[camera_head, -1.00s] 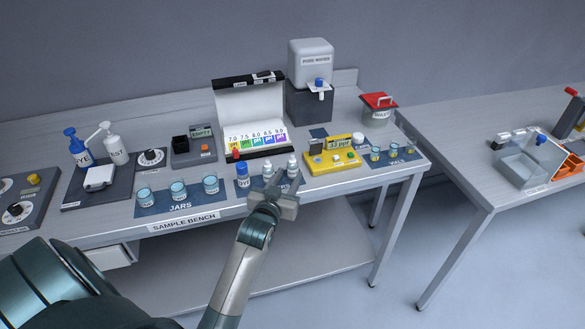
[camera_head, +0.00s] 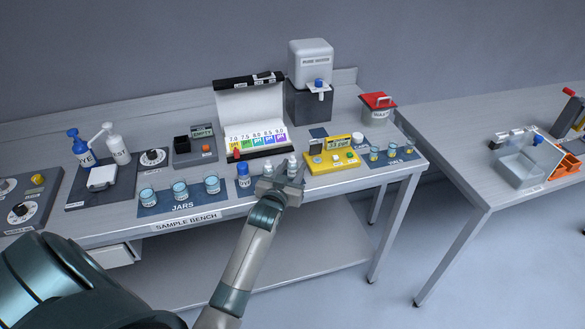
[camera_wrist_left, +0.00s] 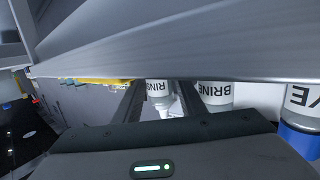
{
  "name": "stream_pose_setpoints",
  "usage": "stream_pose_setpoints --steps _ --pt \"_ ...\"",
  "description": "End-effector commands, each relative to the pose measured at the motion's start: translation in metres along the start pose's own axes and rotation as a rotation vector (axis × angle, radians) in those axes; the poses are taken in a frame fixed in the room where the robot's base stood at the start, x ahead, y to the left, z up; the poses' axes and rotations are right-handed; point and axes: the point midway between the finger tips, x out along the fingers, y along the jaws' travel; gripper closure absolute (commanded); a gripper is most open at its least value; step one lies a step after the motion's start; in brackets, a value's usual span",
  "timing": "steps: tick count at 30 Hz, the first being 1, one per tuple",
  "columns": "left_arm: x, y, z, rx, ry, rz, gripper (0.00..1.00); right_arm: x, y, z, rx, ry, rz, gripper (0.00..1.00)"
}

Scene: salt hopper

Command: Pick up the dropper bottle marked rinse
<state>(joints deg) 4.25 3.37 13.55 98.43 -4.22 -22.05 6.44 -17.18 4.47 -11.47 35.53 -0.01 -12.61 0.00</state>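My right gripper is not in view.
The brine bottle (camera_wrist_left: 215,91) stands close beside the rinse bottle, then the blue-capped dye bottle (camera_head: 243,180). A yellow meter (camera_head: 331,158) is close on the right. Several jars (camera_head: 180,188) stand to the left. The pH chart box (camera_head: 252,115) is behind.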

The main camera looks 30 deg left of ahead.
Motion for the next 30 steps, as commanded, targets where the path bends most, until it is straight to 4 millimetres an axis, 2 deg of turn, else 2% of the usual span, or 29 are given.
stream_pose_setpoints --steps 6,7,11,23,30 --pt "0.000 0.000 0.000 0.000 0.000 0.000 0.63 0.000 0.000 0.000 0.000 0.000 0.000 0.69" --pt "0.000 0.000 0.000 0.000 0.000 0.000 0.65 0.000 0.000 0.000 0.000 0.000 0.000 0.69" --pt "0.000 0.000 0.000 0.000 0.000 0.000 0.95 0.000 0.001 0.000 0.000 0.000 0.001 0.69" --pt "-0.001 0.000 -0.003 0.000 0.002 0.000 0.95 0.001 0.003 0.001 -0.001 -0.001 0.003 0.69" --pt "-0.003 0.000 -0.024 0.000 0.004 0.000 0.95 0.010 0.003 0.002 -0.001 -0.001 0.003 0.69"
